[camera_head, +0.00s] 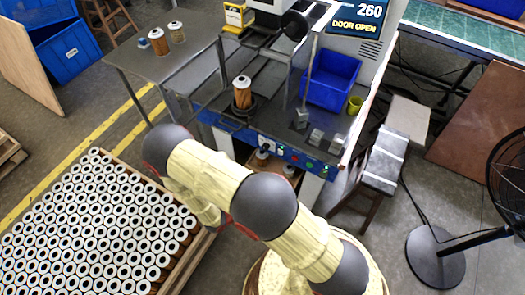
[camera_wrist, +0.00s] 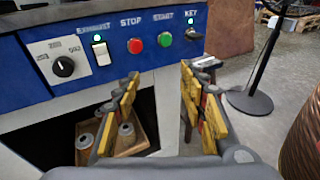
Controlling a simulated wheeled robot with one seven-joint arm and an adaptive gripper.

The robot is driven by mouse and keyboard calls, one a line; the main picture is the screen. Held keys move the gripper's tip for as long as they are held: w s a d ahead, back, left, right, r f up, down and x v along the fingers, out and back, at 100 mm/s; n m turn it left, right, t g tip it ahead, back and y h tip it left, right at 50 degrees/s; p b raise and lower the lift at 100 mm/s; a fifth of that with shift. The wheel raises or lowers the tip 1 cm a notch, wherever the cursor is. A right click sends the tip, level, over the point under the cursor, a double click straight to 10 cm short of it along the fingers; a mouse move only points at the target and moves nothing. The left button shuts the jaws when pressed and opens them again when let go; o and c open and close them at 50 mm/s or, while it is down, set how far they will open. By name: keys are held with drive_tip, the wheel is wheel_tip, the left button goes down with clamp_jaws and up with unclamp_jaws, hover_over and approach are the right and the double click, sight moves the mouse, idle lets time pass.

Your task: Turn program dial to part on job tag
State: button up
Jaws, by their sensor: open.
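The program dial (camera_wrist: 63,66) is a black knob on a white plate, at the left of the blue control panel (camera_wrist: 115,62) in the wrist view. Small numbers ring it; they and the exact pointer setting are hard to read. In the head view the dial plate (camera_head: 266,143) is small, on the machine's front. My gripper (camera_wrist: 160,73) is open and empty, its yellow-padded fingers below and right of the dial, apart from it. In the head view my arm hides the gripper. I cannot make out a job tag. The machine screen (camera_head: 357,22) reads 260 and DOOR OPEN.
Right of the dial are the exhaust switch (camera_wrist: 101,51), red stop button (camera_wrist: 135,46), green start button (camera_wrist: 164,40) and key switch (camera_wrist: 193,34). A filter cartridge (camera_head: 242,94) stands on the machine. A cartridge pallet (camera_head: 95,225) and a fan (camera_head: 508,185) flank my arm.

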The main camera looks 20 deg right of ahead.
drive_tip(key=w+a+f+n+t, duration=0.2)
drive_tip(key=w+n+t, duration=0.1)
drive_tip(key=w+t, duration=0.15)
drive_tip(key=t+y, duration=0.2)
drive_tip(key=t, duration=0.1)
approach(264, 149)
drive_tip(key=shift+n, duration=0.3)
drive_tip(key=shift+b+x, duration=0.7)
drive_tip(key=shift+x, duration=3.55)
drive_tip(key=shift+s, duration=0.1)
drive_tip(key=shift+c, duration=1.3)
drive_tip(key=c, duration=0.8)
clamp_jaws()
